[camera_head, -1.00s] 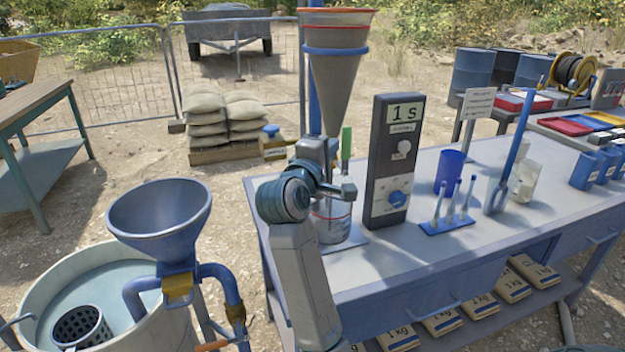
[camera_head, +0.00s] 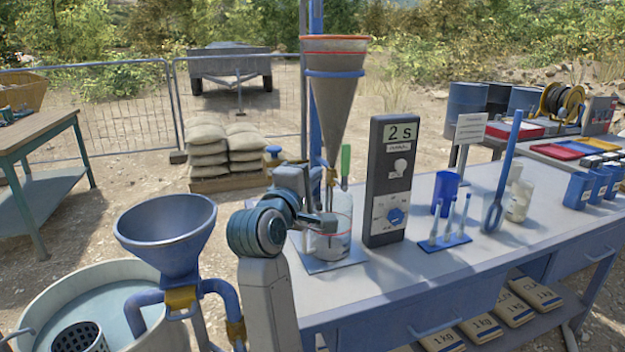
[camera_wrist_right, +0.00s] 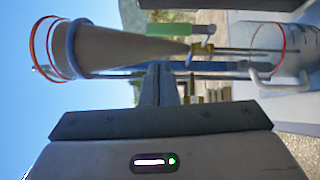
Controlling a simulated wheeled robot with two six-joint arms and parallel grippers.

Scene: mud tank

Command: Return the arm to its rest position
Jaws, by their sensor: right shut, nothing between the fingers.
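My right gripper (camera_head: 326,222) is shut and empty, in front of the beaker and below the funnel's tip. Its closed fingers (camera_wrist_right: 160,82) show in the right wrist view, which is turned sideways. The grey cone funnel (camera_head: 336,105) with orange rim and blue ring hangs above the clear beaker (camera_head: 341,235), which has a red line. A green handle (camera_head: 346,160) points up beside the funnel's tip. A thin brown streak (camera_wrist_right: 232,51) runs from the tip toward the beaker. The timer (camera_head: 388,180) reads 2 s. My left gripper is out of view.
A blue funnel (camera_head: 166,235) stands over a round tank at left. On the table (camera_head: 420,265), a blue cup (camera_head: 447,186), a tube rack (camera_head: 444,243) and a blue upright tool (camera_head: 501,175) stand right of the timer. A fence and sandbags are behind.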

